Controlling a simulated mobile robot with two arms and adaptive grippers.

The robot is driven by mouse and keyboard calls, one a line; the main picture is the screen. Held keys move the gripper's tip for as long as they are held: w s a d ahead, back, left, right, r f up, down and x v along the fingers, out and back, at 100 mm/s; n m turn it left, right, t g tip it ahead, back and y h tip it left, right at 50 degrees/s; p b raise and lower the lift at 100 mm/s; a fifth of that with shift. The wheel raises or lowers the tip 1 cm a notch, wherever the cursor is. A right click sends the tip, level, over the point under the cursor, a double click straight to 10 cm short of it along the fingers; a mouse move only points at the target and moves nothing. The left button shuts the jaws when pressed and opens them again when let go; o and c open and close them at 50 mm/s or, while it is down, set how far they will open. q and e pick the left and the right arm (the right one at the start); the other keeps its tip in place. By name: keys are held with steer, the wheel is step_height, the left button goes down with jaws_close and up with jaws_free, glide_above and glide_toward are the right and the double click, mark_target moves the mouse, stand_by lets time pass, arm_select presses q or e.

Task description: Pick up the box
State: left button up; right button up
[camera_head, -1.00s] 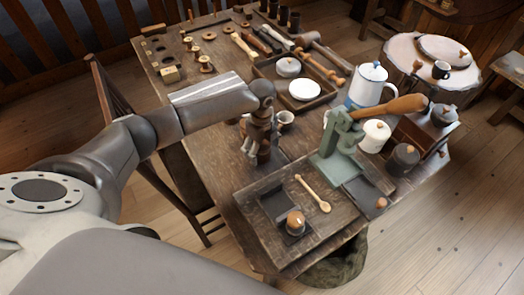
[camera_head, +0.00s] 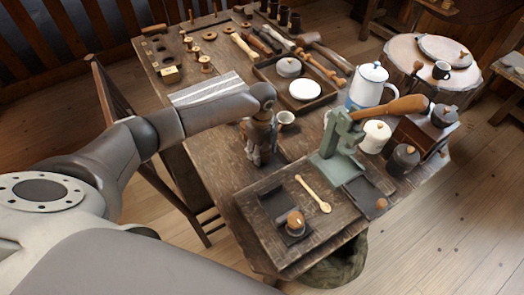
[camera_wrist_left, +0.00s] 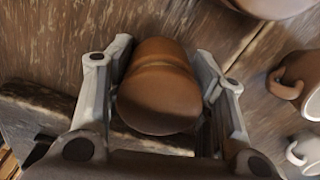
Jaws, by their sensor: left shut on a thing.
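My left gripper (camera_head: 262,158) is over the near part of the wooden table, its fingers pointing down. In the left wrist view its two fingers (camera_wrist_left: 163,58) are on either side of a round, brown turned box (camera_wrist_left: 160,95) with a groove around it, and they are shut on it. In the head view the box is mostly hidden by the gripper. I cannot tell whether the box touches the table. My right gripper is not in view.
Cups stand close to the gripper, one pale inside (camera_head: 286,117). A green press (camera_head: 337,150) with a wooden handle is to the right. A dark board with a wooden spoon (camera_head: 313,193) lies in front. A tray (camera_head: 325,97) with white lids is behind.

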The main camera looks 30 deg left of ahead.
arm_select(q)
steer(key=shift+r, duration=0.5)
steer(key=r, duration=0.2)
steer(key=shift+s+r+b, duration=0.2)
steer(key=shift+r+b, duration=0.1)
steer(key=shift+b, duration=0.05)
steer(key=s+r, duration=0.9)
steer(key=s, duration=0.4)
steer(key=shift+s+r+b, duration=0.2)
steer(key=shift+s+b, duration=0.1)
steer(key=shift+b, duration=0.15)
